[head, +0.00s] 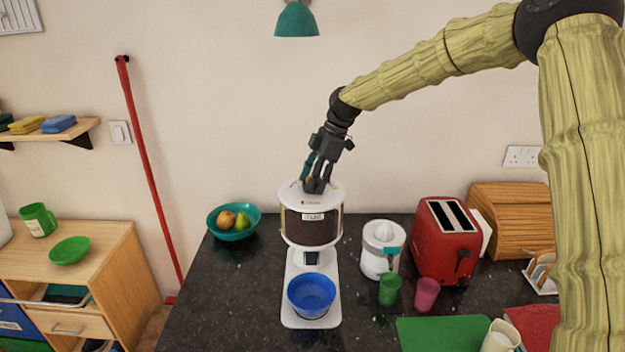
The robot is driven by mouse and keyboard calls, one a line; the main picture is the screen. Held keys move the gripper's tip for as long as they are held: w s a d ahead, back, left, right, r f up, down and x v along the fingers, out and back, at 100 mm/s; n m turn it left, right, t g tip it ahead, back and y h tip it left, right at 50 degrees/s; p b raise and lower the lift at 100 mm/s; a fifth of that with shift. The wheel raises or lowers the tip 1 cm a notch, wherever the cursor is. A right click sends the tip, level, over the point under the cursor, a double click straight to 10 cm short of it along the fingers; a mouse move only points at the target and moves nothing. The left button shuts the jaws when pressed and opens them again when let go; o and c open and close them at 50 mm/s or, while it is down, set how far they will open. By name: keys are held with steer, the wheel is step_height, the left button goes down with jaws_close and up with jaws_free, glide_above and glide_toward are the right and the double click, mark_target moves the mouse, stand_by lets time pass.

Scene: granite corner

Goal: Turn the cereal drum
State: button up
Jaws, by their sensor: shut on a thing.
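The cereal drum (312,226) is a dark-filled cylinder with a white top and a small label, on a white stand. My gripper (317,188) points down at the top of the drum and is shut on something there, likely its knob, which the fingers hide. The stand's white base (297,321) reaches forward on the dark counter. A blue bowl (311,294) sits on this base, below and in front of the drum. What is inside the bowl is hard to tell.
A teal fruit bowl (233,234) stands left of the drum. A white juicer (382,250), a green cup (389,289), a pink cup (426,294) and a red toaster (445,243) stand to the right. The counter (225,300) is clear at front left.

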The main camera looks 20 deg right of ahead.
steer(key=shift+d+f, duration=0.1)
steer(key=shift+f, duration=0.1)
steer(key=o, duration=1.4)
steer(key=shift+o, duration=0.2)
steer(key=shift+r, duration=0.15)
steer(key=v, duration=1.1)
steer(key=shift+d+r, duration=0.3)
steer(key=shift+w, duration=0.1)
